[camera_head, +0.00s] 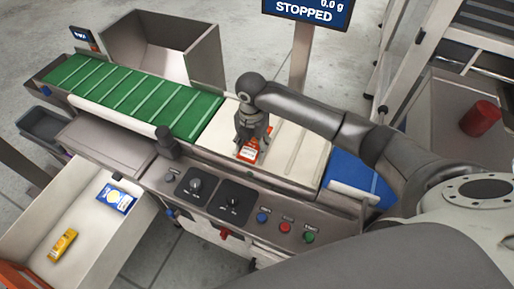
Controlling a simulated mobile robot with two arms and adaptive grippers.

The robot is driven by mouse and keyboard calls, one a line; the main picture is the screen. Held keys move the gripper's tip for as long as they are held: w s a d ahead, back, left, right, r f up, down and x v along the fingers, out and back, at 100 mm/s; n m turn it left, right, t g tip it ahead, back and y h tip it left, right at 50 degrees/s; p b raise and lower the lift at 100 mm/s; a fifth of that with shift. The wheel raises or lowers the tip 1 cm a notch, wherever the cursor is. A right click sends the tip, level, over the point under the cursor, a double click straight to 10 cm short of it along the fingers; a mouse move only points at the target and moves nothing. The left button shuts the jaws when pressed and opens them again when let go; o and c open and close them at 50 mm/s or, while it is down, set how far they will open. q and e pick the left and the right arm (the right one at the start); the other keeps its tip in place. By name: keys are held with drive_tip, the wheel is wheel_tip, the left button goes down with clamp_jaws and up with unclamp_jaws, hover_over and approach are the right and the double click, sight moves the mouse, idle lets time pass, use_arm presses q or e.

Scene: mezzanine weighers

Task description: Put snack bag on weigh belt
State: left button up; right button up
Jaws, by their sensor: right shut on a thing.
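My right gripper (252,135) points down over the white weigh belt (292,152). It is shut on an orange-red snack bag (248,152) with a white label. The bag is at or just above the belt surface; I cannot tell whether it touches. The gripper's fingers hide the bag's upper part. My left gripper is not in view. A display (310,12) above the belt reads 0.0 g and STOPPED.
A green cleated belt (130,95) adjoins the weigh belt on the left. A control panel with knobs and buttons (285,226) runs along the front. A white bin (85,226) at lower left holds a blue bag (117,197) and a yellow bag (63,245). A red can (480,118) lies at right.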

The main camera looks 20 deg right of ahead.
drive_tip(key=shift+w+d+f, duration=0.2)
drive_tip(key=shift+d+f, duration=0.2)
drive_tip(key=shift+f, duration=0.1)
drive_tip(key=shift+w+d+f, duration=0.15)
drive_tip(key=shift+d+f, duration=0.2)
drive_tip(key=shift+f, duration=0.1)
drive_tip(key=f, duration=0.3)
drive_tip(key=shift+w+d+f, duration=0.15)
drive_tip(key=shift+d, duration=0.1)
drive_tip(key=shift+f, duration=0.1)
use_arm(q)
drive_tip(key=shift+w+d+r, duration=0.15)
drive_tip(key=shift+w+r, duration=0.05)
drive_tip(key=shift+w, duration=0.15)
use_arm(e)
drive_tip(key=shift+f, duration=0.2)
drive_tip(key=o, duration=0.8)
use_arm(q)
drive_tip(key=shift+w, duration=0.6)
use_arm(e)
drive_tip(key=shift+o, duration=1.1)
drive_tip(key=shift+r, duration=0.1)
